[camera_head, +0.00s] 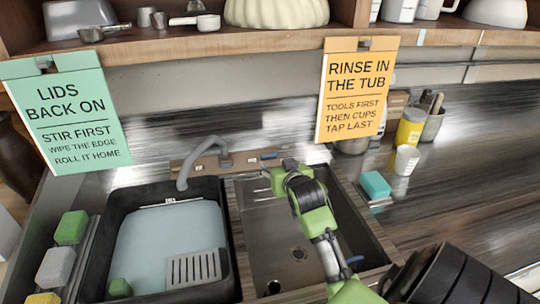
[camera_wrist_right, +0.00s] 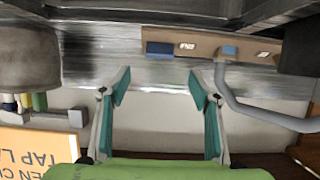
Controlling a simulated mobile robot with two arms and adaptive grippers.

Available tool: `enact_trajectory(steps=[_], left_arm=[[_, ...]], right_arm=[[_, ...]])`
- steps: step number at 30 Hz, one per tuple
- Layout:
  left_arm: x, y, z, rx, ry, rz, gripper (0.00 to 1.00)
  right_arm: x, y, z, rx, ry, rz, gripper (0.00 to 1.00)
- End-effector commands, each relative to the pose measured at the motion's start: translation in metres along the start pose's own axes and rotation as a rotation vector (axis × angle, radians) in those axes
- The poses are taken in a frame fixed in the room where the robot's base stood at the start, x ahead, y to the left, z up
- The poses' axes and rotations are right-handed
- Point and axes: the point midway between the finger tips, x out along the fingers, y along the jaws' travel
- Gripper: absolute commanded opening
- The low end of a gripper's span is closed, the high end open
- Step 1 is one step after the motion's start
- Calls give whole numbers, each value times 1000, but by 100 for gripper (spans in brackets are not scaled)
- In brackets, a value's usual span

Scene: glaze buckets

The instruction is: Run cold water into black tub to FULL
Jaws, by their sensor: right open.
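The black tub (camera_head: 98,243) sits in the left basin in the head view. Pale blue-grey water (camera_head: 160,240) fills much of it, below a small FULL mark (camera_head: 170,200) on its far wall. The grey tap (camera_head: 183,168) curves so its spout ends over the tub's far edge; I see no clear stream. Its brown panel (camera_head: 205,165) carries a dark blue control (camera_wrist_right: 160,48) and a light blue one (camera_wrist_right: 230,50) in the right wrist view. My right gripper (camera_head: 273,181) is open and empty, just in front of the panel's right end. My left gripper is out of view.
A grey slotted piece (camera_head: 194,269) and a green block (camera_head: 120,288) are in the tub. The right basin (camera_head: 275,235) is mostly bare. Sponges (camera_head: 70,228) line the left. Hanging signs (camera_head: 352,90) face me.

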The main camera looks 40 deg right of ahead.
Motion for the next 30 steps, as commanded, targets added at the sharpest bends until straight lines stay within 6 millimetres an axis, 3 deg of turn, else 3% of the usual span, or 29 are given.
enact_trajectory(steps=[9,15,21,30], left_arm=[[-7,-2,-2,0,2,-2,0],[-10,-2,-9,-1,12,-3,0],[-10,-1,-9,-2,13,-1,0],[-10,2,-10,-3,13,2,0]], right_arm=[[59,0,-2,0,0,1,57],[87,0,-2,0,0,0,57],[102,0,-1,0,1,0,57],[104,0,0,-1,1,0,57]])
